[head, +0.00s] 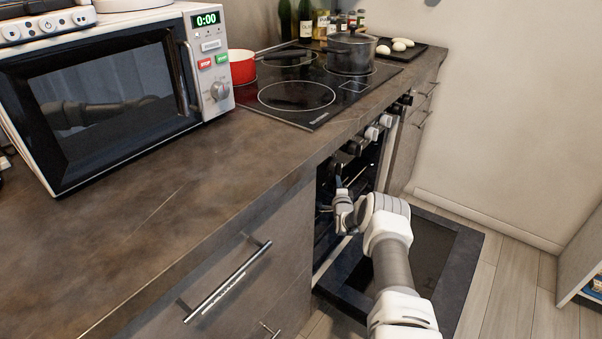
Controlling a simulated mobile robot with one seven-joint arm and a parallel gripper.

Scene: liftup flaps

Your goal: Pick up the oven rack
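The oven (378,165) is built in under the cooktop at the right end of the counter. Its door (450,262) is folded down and lies open in front of the cavity. The inside is dark, with a few thin metal lines of what looks like the oven rack (357,178) showing. Most of the rack is hidden by the counter edge and my arm. My gripper (338,188) is at the oven's mouth, above the lowered door. Its fingers are small and dark here, and I cannot tell whether they touch the rack or are open.
A white microwave (110,90) stands on the counter (160,212) at left. Pots, including a grey lidded pot (351,52), stand on the cooktop (300,96). Drawer handles (228,282) stick out left of the oven. The floor (518,285) right of the door is clear.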

